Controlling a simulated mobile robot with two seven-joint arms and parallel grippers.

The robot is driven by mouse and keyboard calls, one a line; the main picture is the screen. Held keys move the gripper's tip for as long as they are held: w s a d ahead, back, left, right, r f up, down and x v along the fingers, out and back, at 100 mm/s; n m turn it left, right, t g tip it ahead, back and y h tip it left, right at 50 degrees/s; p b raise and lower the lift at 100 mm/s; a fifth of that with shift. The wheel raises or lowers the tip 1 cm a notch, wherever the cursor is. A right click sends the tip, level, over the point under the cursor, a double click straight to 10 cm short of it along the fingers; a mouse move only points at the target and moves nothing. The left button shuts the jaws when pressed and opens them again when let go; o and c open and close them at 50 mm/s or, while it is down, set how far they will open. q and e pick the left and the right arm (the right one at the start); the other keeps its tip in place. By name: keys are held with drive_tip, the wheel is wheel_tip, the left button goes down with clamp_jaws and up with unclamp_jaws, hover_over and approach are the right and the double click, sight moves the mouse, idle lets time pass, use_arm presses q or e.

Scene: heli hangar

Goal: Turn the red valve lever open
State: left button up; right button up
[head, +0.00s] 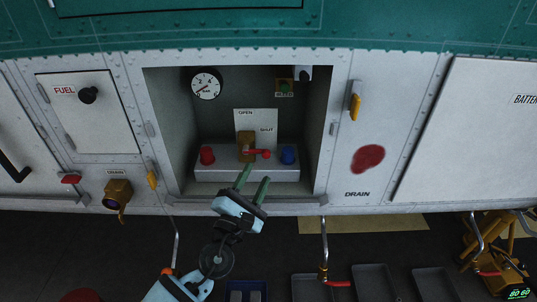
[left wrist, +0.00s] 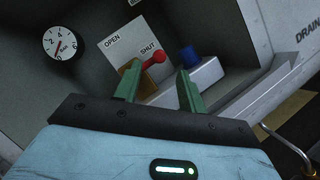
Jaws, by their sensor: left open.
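The red valve lever (head: 259,153) sits on a brass valve body (head: 246,142) inside an open recess in the panel. It points right, below the word SHUT on a white OPEN/SHUT plate (head: 256,120). The lever also shows in the left wrist view (left wrist: 153,60). My left gripper (head: 254,182) is open and empty, just below and in front of the lever. In the left wrist view its green fingers (left wrist: 157,88) stand apart, with the lever's red end between and beyond them. I see no contact. My right gripper is not in view.
A red cap (head: 207,156) and a blue cap (head: 288,155) flank the valve on a grey ledge (head: 220,174). A pressure gauge (head: 206,84) hangs at the recess's upper left. The recess walls and lower lip (head: 290,206) bound the space. Trays stand on the floor below.

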sight(265, 157)
use_arm(q)
drive_tip(key=shift+b+x, duration=0.45)
drive_tip(key=shift+x, duration=3.4)
drive_tip(key=shift+f, duration=0.1)
clamp_jaws()
